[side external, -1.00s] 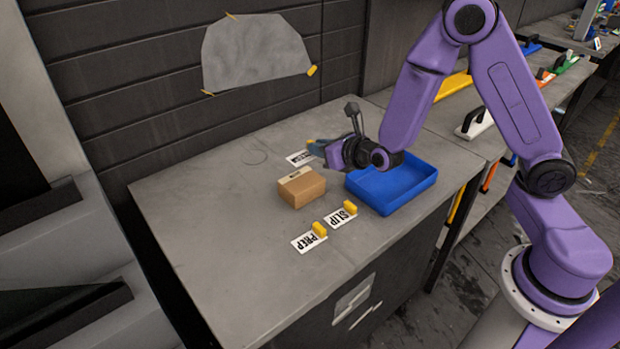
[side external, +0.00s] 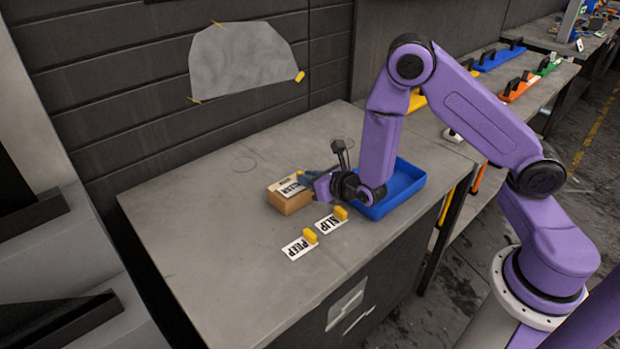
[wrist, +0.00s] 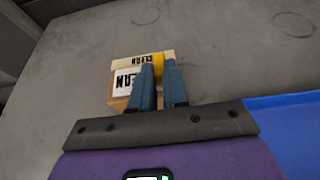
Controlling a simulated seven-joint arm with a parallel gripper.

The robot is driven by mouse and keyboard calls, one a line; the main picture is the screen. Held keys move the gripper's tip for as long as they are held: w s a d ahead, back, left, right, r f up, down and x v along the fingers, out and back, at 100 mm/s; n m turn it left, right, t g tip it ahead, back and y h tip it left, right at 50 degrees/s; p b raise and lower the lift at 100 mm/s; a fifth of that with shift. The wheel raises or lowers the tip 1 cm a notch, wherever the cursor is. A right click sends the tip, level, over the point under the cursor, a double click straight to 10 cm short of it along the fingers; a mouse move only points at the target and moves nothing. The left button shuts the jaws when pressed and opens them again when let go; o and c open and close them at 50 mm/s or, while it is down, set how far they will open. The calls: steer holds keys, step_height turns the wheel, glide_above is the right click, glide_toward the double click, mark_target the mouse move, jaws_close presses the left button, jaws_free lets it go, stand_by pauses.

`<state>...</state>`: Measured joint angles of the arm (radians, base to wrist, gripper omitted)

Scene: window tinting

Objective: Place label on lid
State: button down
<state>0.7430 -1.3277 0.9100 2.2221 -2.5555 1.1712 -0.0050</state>
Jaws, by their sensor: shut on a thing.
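A brown cardboard box (side external: 288,204) sits on the grey worktop, left of the blue tray. My gripper (side external: 304,178) is at the box's lid and shut on the yellow tab (wrist: 158,66) of a white label. The label (side external: 291,188) lies over the top of the box; whether it touches the lid I cannot tell. In the wrist view the label (wrist: 127,80) shows black letters ending in "EAN", partly hidden by my blue fingers. A cream strip (wrist: 138,60) with upside-down lettering runs along the box's far edge.
A blue tray (side external: 408,186) stands right of the box. The labels PREP (side external: 298,248) and SLIP (side external: 330,226), each with a yellow tab, lie in front of it. The worktop's left side is clear. A grey sheet (side external: 245,58) is taped to the wall.

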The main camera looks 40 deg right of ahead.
steer(key=shift+f, duration=0.15)
steer(key=c, duration=1.1)
jaws_free()
steer(key=v, duration=1.2)
steer(key=shift+r, duration=0.2)
